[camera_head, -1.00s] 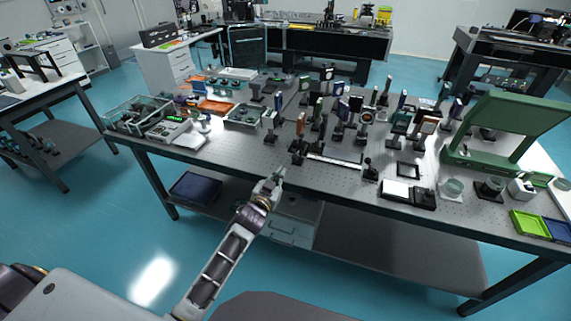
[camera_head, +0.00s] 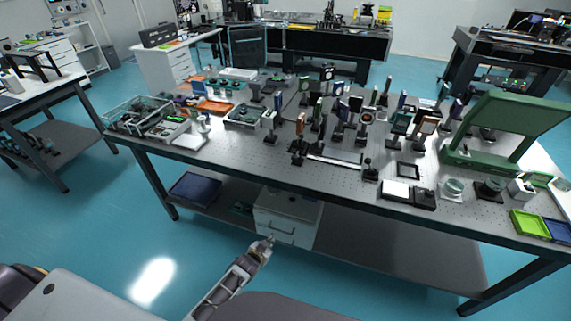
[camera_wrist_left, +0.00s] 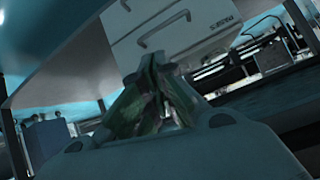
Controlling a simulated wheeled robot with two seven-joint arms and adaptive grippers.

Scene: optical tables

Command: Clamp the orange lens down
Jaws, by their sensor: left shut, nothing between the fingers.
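An upright orange-faced optic (camera_head: 300,123) stands on a dark post base near the front middle of the optical table (camera_head: 250,165). Another orange-brown framed optic (camera_head: 428,125) stands further right. I cannot tell for sure which is the orange lens, nor whether any clamp holds it. My left gripper (camera_head: 268,241) is low in front of the table, below the tabletop and well apart from the optics. In the left wrist view its fingers (camera_wrist_left: 154,62) are together and empty. My right gripper is not in view.
A white drawer cabinet (camera_head: 287,216) stands under the table, just beyond my left gripper, and also shows in the left wrist view (camera_wrist_left: 175,32). Several posts crowd the tabletop. A green stand (camera_head: 515,125) and small trays (camera_head: 530,222) fill the right end.

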